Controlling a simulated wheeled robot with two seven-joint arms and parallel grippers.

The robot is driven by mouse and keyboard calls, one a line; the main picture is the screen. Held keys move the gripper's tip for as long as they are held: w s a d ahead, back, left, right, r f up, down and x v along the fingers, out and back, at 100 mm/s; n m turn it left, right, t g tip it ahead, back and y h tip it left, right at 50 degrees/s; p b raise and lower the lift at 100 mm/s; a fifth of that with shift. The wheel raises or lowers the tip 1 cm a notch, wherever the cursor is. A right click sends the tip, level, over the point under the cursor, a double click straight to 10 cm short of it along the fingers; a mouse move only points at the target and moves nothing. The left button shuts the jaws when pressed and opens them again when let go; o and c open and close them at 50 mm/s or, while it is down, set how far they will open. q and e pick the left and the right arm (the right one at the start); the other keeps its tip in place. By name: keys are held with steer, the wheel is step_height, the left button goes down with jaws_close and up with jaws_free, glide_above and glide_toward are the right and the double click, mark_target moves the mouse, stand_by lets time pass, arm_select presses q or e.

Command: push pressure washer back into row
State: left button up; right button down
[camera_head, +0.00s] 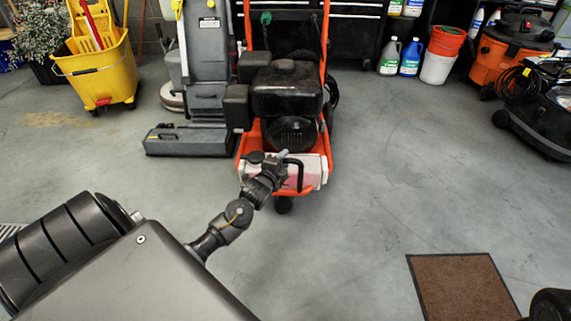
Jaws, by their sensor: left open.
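The pressure washer (288,95) has a red-orange frame and a black engine. It stands upright on the floor at the upper middle, its front bumper turned toward me. My left arm reaches in from the lower left. My left gripper (281,160) is open at the washer's white and red front, beside the black front handle. I cannot tell whether it touches. The gripper hides part of the washer's front. My right gripper is not in view; only a dark piece shows at the lower right corner.
A grey floor machine (206,80) stands close on the washer's left, with a yellow mop bucket (102,70) farther left. A black tool cabinet (355,35) is behind. Orange vacuum (507,50) stands at right. A brown mat (462,285) lies at lower right. The middle right floor is clear.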

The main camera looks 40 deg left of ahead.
arm_select(q)
steer(key=shift+b+x, duration=0.35)
steer(key=shift+x, duration=0.85)
jaws_close()
